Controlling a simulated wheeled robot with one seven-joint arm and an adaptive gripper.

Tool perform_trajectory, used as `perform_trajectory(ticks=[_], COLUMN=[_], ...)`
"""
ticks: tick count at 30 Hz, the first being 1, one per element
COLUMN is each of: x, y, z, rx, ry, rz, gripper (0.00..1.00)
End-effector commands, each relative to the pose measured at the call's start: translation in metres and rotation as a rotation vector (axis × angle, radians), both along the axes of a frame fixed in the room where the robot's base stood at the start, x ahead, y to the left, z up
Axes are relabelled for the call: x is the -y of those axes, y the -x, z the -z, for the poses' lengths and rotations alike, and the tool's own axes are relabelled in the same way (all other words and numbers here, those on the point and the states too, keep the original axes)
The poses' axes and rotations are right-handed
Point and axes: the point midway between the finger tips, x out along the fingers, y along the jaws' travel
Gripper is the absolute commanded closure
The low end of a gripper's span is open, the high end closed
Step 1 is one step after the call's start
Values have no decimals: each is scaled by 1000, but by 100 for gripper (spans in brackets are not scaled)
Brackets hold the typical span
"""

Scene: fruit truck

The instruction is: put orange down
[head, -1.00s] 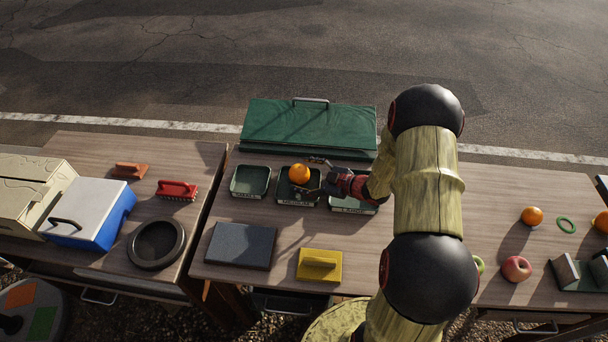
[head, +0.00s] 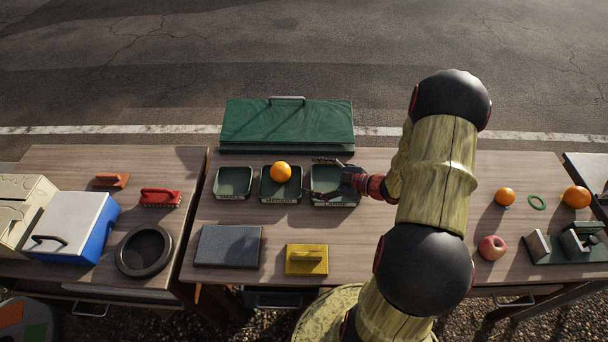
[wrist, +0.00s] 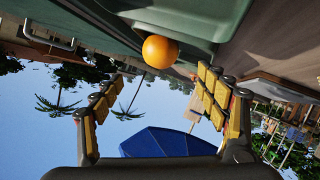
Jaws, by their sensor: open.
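An orange (head: 280,171) sits in the middle tray (head: 268,196), labelled medium. My gripper (head: 322,178) is open and empty, to the right of that orange and over the right-hand tray (head: 336,203), labelled large. The orange also shows in the wrist view (wrist: 160,51), beyond the spread fingers (wrist: 158,98) and apart from them. Two more oranges lie on the right of the table, a smaller one (head: 505,196) and a larger one (head: 576,197).
An empty left tray (head: 233,183) stands beside the middle one. A green case (head: 287,125) lies behind the trays. A grey slab (head: 228,246) and a yellow block (head: 306,260) lie in front. An apple (head: 491,247) and a green ring (head: 537,202) are at the right.

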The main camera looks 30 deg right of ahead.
Motion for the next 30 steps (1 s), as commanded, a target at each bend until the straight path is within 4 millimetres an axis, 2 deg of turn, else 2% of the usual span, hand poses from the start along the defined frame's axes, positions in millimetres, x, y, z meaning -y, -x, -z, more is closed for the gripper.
perform_trajectory(ticks=[2,5,8,9,12,14,15,17,20,21,23,24,30], x=[4,15,31,36,42,39,35,24,-3,-18,-42,-60,-146], y=[-5,-25,-52,-61,-70,-66,-61,-47,-13,4,32,53,151], z=[-7,-25,-61,-80,-132,-162,-182,-209,-245,-256,-268,-274,-279], rx=[-7,-38,-84,-103,-151,-180,-200,-232,-300,-334,-390,-432,-653], ry=[26,109,224,264,328,339,337,319,252,217,153,109,-83], rz=[13,71,186,245,401,493,553,635,750,786,827,843,832], gripper=[26,26,26,26,26,26,26,26,26,26,26,26,26])
